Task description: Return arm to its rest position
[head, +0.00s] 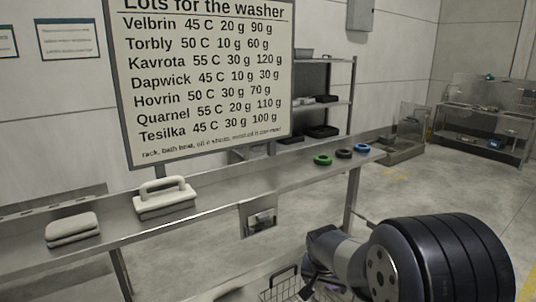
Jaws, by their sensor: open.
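My arm reaches in from the lower right, with a large black ribbed joint nearest the camera. Its far end, with my gripper (312,281), points down near a wire basket (281,286) at the bottom edge. My gripper is small and partly hidden by my own arm links. Its fingers are hard to make out, and I see nothing held in it. A purple item (330,288) shows low beside it, partly covered.
A long steel counter (225,195) carries folded grey cloths (72,229), a white handled block (165,198) and green (322,160), black (344,153) and blue (362,147) rings. A lots board (205,80) stands behind it. Open floor (445,190) lies right.

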